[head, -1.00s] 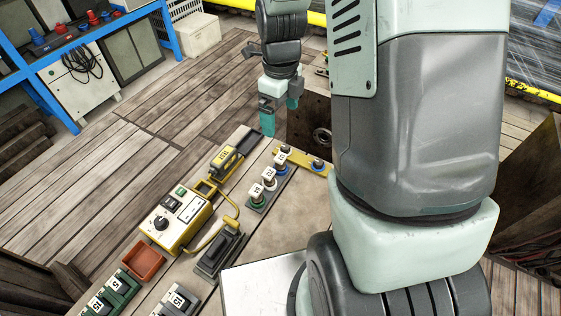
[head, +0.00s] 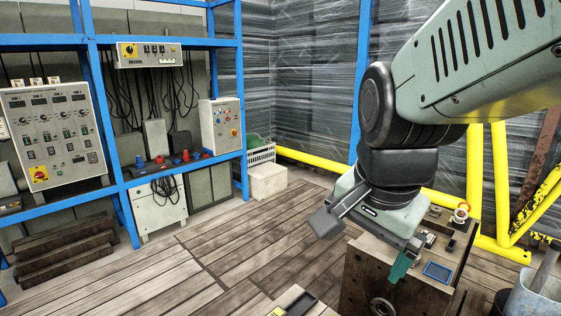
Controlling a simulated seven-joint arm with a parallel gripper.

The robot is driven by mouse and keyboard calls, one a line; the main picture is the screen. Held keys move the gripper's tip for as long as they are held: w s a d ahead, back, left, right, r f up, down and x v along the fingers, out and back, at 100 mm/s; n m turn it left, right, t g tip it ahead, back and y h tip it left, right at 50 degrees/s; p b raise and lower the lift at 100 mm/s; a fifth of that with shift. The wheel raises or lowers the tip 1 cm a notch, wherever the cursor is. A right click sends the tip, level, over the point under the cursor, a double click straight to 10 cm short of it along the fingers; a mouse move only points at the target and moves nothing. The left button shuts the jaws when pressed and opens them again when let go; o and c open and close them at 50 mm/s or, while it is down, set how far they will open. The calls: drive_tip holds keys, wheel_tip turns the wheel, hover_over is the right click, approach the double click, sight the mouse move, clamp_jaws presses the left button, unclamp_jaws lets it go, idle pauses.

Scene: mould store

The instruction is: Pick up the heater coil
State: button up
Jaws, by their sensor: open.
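My gripper (head: 404,262) is in the head view, pointing down over the left part of a brown steel block. Its teal finger shows in front of the block, and the jaws are open with nothing seen between them. A small ring-shaped part (head: 461,213) with brass and pale tones sits at the far right corner of the block top, to the right of my gripper and apart from it. It may be the heater coil, but it is too small to be sure.
The steel block (head: 365,277) carries a small blue tray (head: 438,272) and small parts beside my gripper. A grey bucket (head: 535,296) stands at right, near yellow rails (head: 476,180). Blue shelving (head: 115,190) is at left. The plank floor (head: 215,245) is largely clear.

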drive_tip(key=s+r+n+t, duration=0.1)
drive_tip(key=s+r+n, duration=0.2)
drive_tip(key=s+n, duration=0.4)
drive_tip(key=shift+s+a+r+n+t, duration=0.2)
drive_tip(key=shift+s+r+n+t, duration=0.15)
drive_tip(key=shift+n, duration=0.35)
drive_tip(key=shift+s+n, duration=0.2)
drive_tip(key=shift+n, duration=0.1)
drive_tip(key=shift+c, duration=1)
drive_tip(key=shift+s, duration=0.1)
drive_tip(key=c, duration=0.5)
drive_tip(key=shift+c, duration=0.2)
drive_tip(key=shift+f, duration=0.1)
